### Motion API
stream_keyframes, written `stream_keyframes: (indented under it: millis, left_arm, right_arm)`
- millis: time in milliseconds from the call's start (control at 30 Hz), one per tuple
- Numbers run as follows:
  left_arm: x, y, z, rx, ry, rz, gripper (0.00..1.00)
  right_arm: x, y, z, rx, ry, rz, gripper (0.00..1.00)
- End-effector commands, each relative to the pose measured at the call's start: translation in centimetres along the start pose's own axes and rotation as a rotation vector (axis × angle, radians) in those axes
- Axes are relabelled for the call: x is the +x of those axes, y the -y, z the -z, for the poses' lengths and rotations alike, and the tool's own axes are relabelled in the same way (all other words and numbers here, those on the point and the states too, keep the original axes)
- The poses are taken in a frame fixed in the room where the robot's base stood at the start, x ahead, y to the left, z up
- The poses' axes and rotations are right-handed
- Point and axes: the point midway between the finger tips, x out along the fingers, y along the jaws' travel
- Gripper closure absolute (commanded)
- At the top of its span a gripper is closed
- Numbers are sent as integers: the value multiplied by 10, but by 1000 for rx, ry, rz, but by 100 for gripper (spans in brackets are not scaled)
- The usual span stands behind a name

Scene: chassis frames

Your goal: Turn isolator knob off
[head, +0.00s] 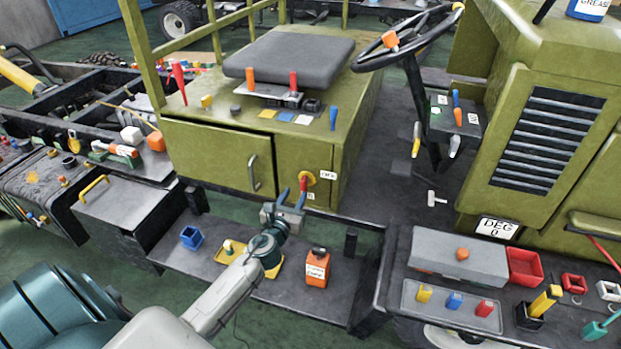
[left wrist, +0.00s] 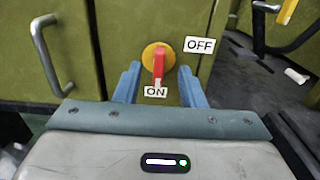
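The isolator knob is a yellow disc (left wrist: 157,56) with a red handle (left wrist: 158,66) on the green cabinet front. In the left wrist view the handle points down toward the ON label (left wrist: 156,92). The OFF label (left wrist: 199,45) is to the upper right of the disc. My left gripper (left wrist: 158,80) is open, its two blue fingers on either side of the handle with gaps, so they appear apart from it. In the head view my left gripper (head: 293,191) is in front of the knob (head: 305,180). My right gripper is not in view.
A cabinet door handle (head: 254,173) is left of the knob. The seat (head: 290,56) and levers are above. A steering wheel (head: 408,38) is to the right.

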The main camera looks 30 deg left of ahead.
Motion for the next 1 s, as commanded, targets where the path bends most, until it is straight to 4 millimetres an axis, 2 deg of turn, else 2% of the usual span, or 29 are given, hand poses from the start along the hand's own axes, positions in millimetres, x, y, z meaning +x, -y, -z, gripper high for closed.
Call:
stream_keyframes:
  millis: [200,400,600,833,867,1000]
  left_arm:
    - [44,0,-1,-3,1,-1,64]
    - [72,0,1,-4,-1,0,64]
    - [82,0,1,-4,-2,1,64]
    - [83,0,1,-4,-1,1,64]
    - [83,0,1,-4,-1,1,66]
    - [83,0,1,-4,-1,1,93]
  right_arm:
    - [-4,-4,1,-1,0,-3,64]
    - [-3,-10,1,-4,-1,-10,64]
    - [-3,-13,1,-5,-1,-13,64]
    - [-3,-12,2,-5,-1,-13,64]
    - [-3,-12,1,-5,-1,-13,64]
    - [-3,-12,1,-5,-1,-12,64]
